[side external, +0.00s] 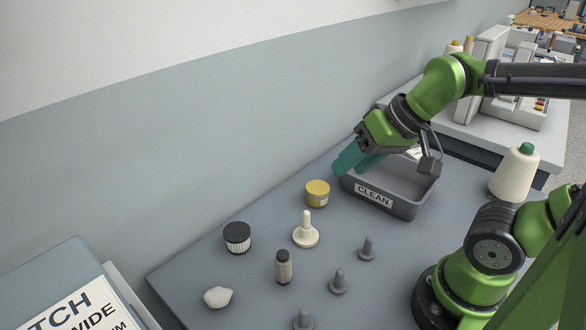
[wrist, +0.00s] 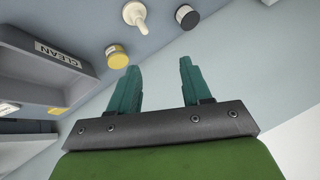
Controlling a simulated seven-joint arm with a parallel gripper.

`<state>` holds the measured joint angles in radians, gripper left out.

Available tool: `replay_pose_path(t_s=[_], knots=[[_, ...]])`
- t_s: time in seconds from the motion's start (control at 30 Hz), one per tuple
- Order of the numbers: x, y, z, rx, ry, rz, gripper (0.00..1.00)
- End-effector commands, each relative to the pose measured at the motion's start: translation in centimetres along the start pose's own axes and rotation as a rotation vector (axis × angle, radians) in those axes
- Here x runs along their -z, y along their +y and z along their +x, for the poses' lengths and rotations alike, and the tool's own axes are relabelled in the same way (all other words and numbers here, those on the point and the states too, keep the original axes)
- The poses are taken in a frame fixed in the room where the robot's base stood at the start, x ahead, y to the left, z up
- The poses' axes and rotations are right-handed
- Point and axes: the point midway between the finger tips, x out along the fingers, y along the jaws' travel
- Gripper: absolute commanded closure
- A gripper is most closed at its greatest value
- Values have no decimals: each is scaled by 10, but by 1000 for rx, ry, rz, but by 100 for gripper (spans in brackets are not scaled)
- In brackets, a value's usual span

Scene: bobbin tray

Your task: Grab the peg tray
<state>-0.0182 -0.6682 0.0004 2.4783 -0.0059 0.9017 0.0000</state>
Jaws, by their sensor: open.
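A grey open tray (side external: 405,208) labelled CLEAN stands on the table in the side view. It also shows at the left in the wrist view (wrist: 40,72). I cannot tell whether it is the peg tray; no pegs show in it. Several small grey pegs, one of them here (side external: 366,250), stand directly on the table in front of it. My gripper (side external: 353,164) is open, its teal fingers above the tray's back left corner. In the wrist view the gap between the fingers (wrist: 158,68) is empty. The tray's back left corner is partly hidden by my gripper.
A yellow-lidded jar (side external: 317,193) stands just left of the tray. A cream peg (side external: 306,232), a black-lidded jar (side external: 237,237), a dark cylinder (side external: 283,267) and a white lump (side external: 217,297) stand further left. A cream thread cone (side external: 514,174) stands to the right.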

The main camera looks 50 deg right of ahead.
Motion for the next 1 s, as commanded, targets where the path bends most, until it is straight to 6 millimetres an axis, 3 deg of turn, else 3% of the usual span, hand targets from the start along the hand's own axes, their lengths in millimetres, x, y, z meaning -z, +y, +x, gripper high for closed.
replay_pose_path(t_s=[0.4, 0.6, 0.77, 1.0], knots=[[45, -19, 70, -236, -397, -101, 52], [63, -21, 77, -324, -475, -104, 52], [55, -16, 82, -338, -494, -94, 52], [32, 2, 124, -337, -495, -95, 52]])
